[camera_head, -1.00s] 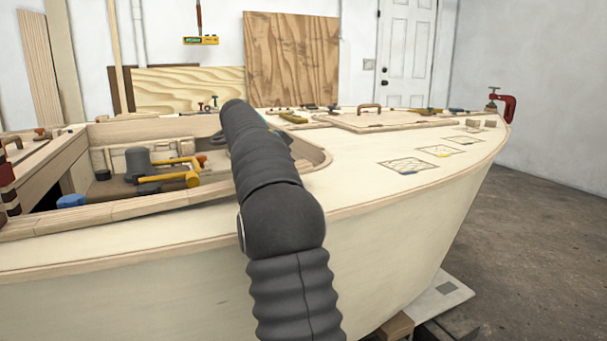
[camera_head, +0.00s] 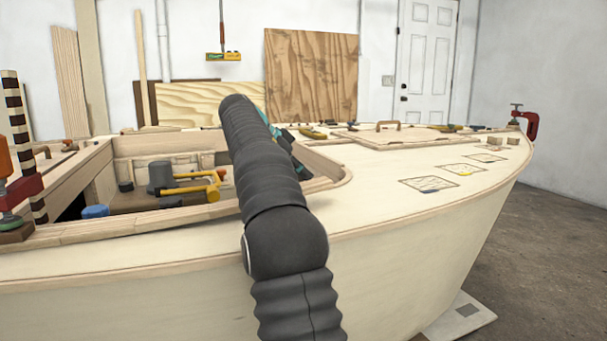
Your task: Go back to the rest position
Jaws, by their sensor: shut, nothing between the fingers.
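My arm rises in its dark ribbed sleeve from the bottom middle of the head view and reaches up over the hull's side and the cockpit edge. Its far end points away from the camera. My gripper does not show; it appears hidden behind the arm, so its fingers cannot be seen. The pale plywood hull (camera_head: 160,300) fills the lower part of the view, with its deck (camera_head: 380,200) running to the right.
The open cockpit holds a grey mallet (camera_head: 160,177), a yellow clamp (camera_head: 207,190) and a blue cap (camera_head: 95,211). Teal tools lie partly behind my arm. A hatch cover (camera_head: 400,137) and a red clamp (camera_head: 531,124) are farther right. Concrete floor (camera_head: 540,260) is clear at right.

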